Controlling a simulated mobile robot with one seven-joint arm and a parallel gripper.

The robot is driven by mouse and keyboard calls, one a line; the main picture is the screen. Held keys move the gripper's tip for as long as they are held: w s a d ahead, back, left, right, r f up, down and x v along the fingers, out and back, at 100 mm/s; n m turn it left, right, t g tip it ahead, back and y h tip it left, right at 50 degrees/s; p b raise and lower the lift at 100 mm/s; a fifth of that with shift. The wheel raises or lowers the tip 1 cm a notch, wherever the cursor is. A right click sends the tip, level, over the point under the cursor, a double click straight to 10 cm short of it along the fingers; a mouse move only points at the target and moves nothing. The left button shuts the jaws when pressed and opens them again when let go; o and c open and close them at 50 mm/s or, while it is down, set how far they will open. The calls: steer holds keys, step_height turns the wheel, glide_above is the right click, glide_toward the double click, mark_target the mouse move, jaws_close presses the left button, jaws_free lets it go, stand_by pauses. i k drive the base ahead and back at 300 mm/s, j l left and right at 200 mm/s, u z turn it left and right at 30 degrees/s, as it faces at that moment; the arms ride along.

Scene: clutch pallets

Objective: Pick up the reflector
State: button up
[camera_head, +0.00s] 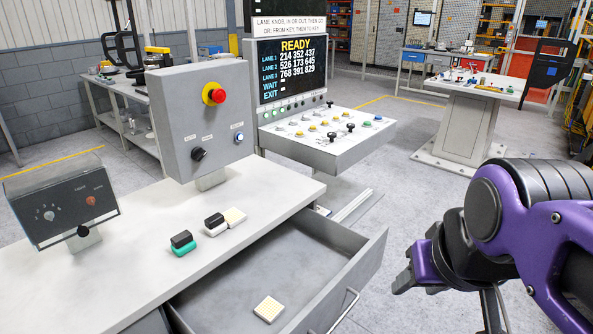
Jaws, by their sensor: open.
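No part is labelled as the reflector, so I cannot tell for sure which it is. A small cream square block (268,308) lies flat in the open drawer (312,268), near its front. Another cream-topped block (234,217) sits on the grey worktop (110,278), beside a black-and-white block (215,224) and a black-and-green block (183,243). My gripper (420,278) is at the right, past the drawer's right side, apart from all these blocks. It is open, with nothing seen in it; part of it is hidden by my purple arm.
A grey control box (196,120) with a red button stands on the worktop, and a smaller dark box (62,200) at left. Behind is a sloped console (330,140) with a lit display. A pedestal table (470,110) stands back right. Floor between is clear.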

mark_target(232, 216)
steer(key=i+l+u, duration=0.15)
steer(key=u, duration=1.35)
steer(key=l+u, duration=0.35)
steer(key=i+l+u, duration=0.1)
steer(key=l+u, duration=0.45)
steer(key=l, duration=0.2)
steer(key=k+l+u, duration=0.15)
steer(key=l, duration=0.25)
steer(key=l+u, duration=0.2)
steer(key=l, duration=0.25)
steer(key=k+l+u, duration=0.15)
steer(key=l, duration=0.2)
steer(key=k+l, duration=0.1)
steer(key=l, duration=0.3)
steer(key=k+l, duration=0.15)
steer(key=l, duration=0.25)
steer(key=k+l+u, duration=0.1)
steer(key=l, duration=0.3)
steer(key=k+l, duration=0.15)
steer(key=l, duration=0.25)
